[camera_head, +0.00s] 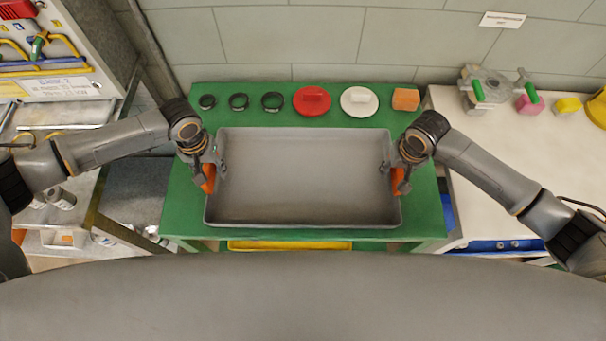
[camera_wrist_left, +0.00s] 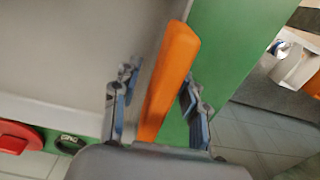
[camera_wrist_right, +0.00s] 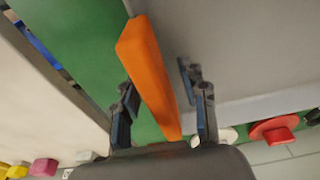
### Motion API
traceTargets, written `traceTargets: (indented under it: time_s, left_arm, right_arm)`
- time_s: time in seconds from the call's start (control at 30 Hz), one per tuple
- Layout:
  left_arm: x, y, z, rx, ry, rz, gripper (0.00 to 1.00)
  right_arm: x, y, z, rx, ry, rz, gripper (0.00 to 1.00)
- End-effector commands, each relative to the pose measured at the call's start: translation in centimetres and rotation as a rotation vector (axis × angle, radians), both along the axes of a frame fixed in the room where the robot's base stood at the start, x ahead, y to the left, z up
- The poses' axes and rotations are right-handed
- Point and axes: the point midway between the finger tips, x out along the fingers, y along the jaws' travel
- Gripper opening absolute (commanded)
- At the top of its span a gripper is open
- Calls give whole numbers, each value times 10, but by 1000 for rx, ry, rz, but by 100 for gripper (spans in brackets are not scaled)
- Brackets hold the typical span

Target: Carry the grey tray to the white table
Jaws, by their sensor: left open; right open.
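The grey tray (camera_head: 305,180) is wide and empty and stands on the green table (camera_head: 285,232). It has an orange handle at each short side. My left gripper (camera_head: 210,172) is at the left handle (camera_head: 208,180). In the left wrist view its open fingers (camera_wrist_left: 155,92) stand on either side of the orange handle (camera_wrist_left: 170,75). My right gripper (camera_head: 402,172) is at the right handle (camera_head: 399,183). In the right wrist view its open fingers (camera_wrist_right: 165,95) straddle that handle (camera_wrist_right: 148,70). The white table (camera_head: 480,190) stands to the right of the green table.
A grey valve part (camera_head: 490,92), a pink block (camera_head: 528,105) and yellow pieces (camera_head: 568,106) are at the white table's back. Its middle is clear.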

Motion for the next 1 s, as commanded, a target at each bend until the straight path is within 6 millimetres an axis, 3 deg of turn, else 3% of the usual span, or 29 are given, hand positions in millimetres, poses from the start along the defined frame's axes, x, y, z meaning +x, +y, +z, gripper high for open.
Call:
traceTargets:
  time_s: [0.37,0.57,1.0]
  left_arm:
    - [0,0,-4,0,-1,-1,41]
    - [0,0,-4,0,-1,-1,1]
    - [1,0,-2,0,-3,0,0]
  right_arm:
    - [0,0,-4,0,-1,0,41]
    - [0,0,-4,0,-1,0,1]
    - [1,0,-2,1,-3,0,0]
